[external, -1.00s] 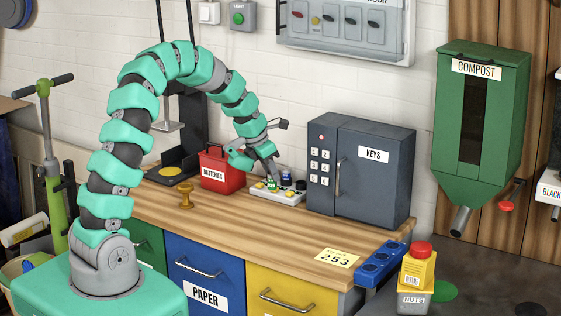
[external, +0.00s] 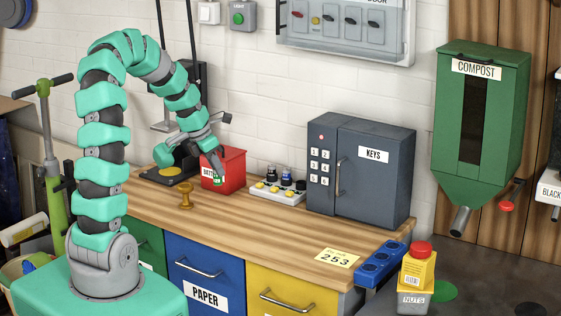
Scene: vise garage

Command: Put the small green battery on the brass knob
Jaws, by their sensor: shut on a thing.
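My gripper (external: 217,178) is shut on the small green battery (external: 218,181). It holds the battery in front of the red batteries box (external: 234,170), whose label it partly covers. The fingers hide much of the battery. The brass knob (external: 185,196) stands upright on the wooden workbench, to the left of my gripper and a little lower in the picture. The battery is apart from the knob.
A white tray (external: 289,199) holding dark batteries and yellow spots lies right of the red box. A grey key safe (external: 375,175) stands beyond it. A black stand (external: 165,175) is behind the knob.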

